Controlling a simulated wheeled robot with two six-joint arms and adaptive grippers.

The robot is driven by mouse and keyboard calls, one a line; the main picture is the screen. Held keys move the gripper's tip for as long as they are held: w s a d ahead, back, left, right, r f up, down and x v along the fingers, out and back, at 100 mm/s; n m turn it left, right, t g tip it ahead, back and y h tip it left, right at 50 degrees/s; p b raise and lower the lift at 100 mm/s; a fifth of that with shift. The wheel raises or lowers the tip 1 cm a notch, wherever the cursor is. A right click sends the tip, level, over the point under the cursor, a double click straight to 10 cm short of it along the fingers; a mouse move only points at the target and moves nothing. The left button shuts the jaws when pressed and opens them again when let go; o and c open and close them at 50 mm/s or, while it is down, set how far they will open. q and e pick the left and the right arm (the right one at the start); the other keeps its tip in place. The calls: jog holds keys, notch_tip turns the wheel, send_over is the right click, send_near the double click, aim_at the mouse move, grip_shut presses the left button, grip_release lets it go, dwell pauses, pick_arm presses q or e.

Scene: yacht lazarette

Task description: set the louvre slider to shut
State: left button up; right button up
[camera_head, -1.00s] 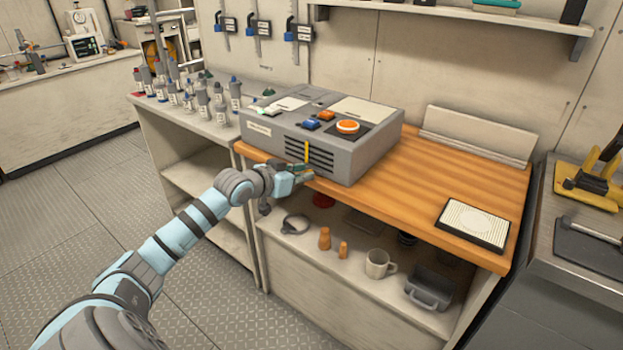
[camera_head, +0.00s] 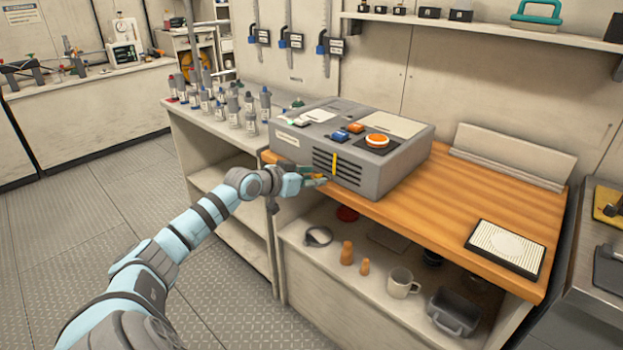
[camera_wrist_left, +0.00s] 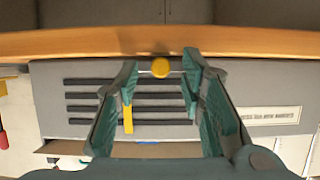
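The grey box (camera_head: 385,170) on the wooden bench has dark louvre slots in its front face. A yellow upright bar (camera_head: 334,163) crosses the slots; it also shows in the left wrist view (camera_wrist_left: 128,118), partly beside a finger. A round yellow knob (camera_wrist_left: 161,67) sits by the box's bench-side edge in that view. My left gripper (camera_head: 320,178) is low in front of the box. In the wrist view its green fingers (camera_wrist_left: 158,72) are open, one on each side of the knob, with gaps visible. Whether the knob joins the bar is unclear. My right gripper is out of view.
Blue and orange buttons (camera_head: 340,136) and a round orange knob (camera_head: 377,141) top the box. Bottles (camera_head: 235,110) stand on the left counter. A white ribbed pad (camera_head: 505,246) lies on the right of the bench. A mug (camera_head: 402,282) sits on the shelf below.

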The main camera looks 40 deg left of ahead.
pick_arm(q)
send_near(324, 145)
jog(key=x, duration=0.4)
jog(key=shift+w, duration=0.3)
